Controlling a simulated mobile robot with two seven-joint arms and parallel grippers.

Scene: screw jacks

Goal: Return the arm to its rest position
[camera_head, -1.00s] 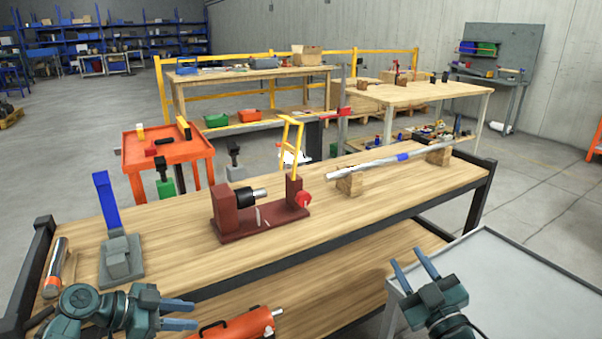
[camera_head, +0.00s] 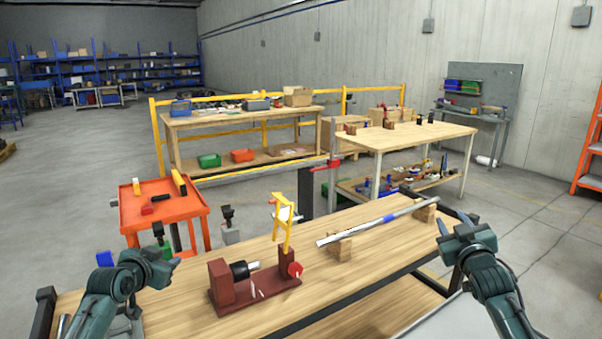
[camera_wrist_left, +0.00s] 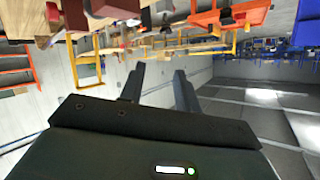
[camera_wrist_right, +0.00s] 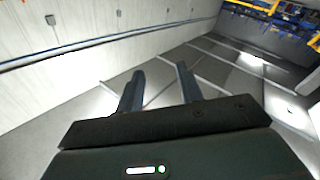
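My left gripper (camera_head: 168,250) is raised above the left end of the wooden workbench (camera_head: 360,268). In the left wrist view its two fingers (camera_wrist_left: 160,88) stand apart with nothing between them. My right gripper (camera_head: 458,226) is raised by the bench's right end, fingers pointing up. In the right wrist view its fingers (camera_wrist_right: 161,88) are also apart and empty. Neither gripper touches anything that I can see. The left arm covers much of the grey stand with the blue post (camera_head: 105,258).
A dark red fixture (camera_head: 255,292) with a yellow frame (camera_head: 282,225) stands on the bench. A metal bar (camera_head: 370,222) rests on wooden blocks (camera_head: 340,249). Behind are an orange cart (camera_head: 165,212) and other wooden tables (camera_head: 405,138). Bare floor lies at the right.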

